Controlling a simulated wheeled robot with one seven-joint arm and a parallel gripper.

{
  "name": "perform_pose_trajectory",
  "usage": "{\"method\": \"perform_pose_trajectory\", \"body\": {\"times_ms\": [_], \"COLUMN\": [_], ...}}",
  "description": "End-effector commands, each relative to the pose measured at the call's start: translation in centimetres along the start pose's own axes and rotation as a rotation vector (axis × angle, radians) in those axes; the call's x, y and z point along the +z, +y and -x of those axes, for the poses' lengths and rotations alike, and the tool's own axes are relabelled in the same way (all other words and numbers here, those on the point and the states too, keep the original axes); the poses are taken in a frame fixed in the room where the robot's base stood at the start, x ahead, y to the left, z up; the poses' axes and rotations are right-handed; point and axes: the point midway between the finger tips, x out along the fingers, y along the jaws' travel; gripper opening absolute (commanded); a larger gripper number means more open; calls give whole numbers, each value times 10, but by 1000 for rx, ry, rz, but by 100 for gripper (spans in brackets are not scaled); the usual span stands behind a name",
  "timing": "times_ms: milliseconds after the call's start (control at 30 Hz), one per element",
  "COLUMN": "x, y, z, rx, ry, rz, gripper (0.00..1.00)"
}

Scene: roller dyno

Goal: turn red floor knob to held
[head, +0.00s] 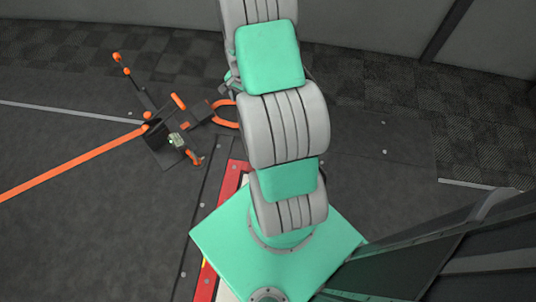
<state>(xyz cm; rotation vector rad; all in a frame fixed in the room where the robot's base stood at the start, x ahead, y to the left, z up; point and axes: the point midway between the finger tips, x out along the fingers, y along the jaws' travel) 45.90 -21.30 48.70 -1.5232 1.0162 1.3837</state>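I cannot pick out the red floor knob for certain. A dark floor-mounted device (158,134) with several orange-red parts stands left of my arm. It has small orange-red knobs (117,57) at its upper left end, another orange-red end piece (196,160) at its lower right, and an orange ring (222,113) at its right, partly behind my arm. Which of these, if any, is the task's knob I cannot tell, nor its setting. My gripper does not show; my green and grey arm rises through the middle and runs out of the top edge.
An orange strap (70,165) runs from the device to the left edge. A red floor strip (231,185) lies beside my green base. A grey wall (370,25) stands at the back; dark panels (440,250) stand at lower right.

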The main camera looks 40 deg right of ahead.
Motion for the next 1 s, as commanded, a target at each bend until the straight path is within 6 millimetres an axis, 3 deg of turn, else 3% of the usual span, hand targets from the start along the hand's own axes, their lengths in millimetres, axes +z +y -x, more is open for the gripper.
{"method": "perform_pose_trajectory", "body": {"times_ms": [33,100,200,233,700,1000], "x": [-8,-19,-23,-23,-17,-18], "y": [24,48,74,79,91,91], "z": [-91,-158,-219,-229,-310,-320], "rx": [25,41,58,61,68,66], "ry": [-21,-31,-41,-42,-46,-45], "rz": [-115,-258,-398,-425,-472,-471], "gripper": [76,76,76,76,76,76]}}
